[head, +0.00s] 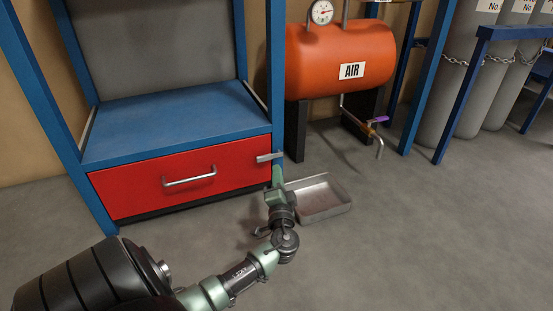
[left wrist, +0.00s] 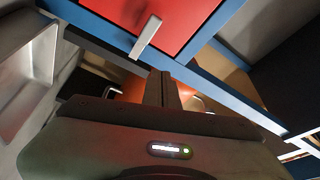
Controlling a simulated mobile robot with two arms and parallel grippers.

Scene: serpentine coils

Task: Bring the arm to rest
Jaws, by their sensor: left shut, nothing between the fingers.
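My left gripper (head: 277,174) is at the end of my left arm, which comes in from the lower left of the head view. It is in front of the right end of a red drawer (head: 130,191), just below a grey metal bar (head: 270,157) there. In the left wrist view its two fingers (left wrist: 161,88) are together, with nothing between them. The grey bar (left wrist: 146,37) shows beyond them, apart from the fingertips in that picture, against the red drawer front (left wrist: 185,18). My right gripper is not in view.
A shallow metal tray (head: 322,200) lies on the floor right of my gripper. The drawer sits in a blue frame (head: 180,118) and has a metal handle (head: 190,177). An orange air tank (head: 340,60) with a drain pipe stands behind. The floor at right is clear.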

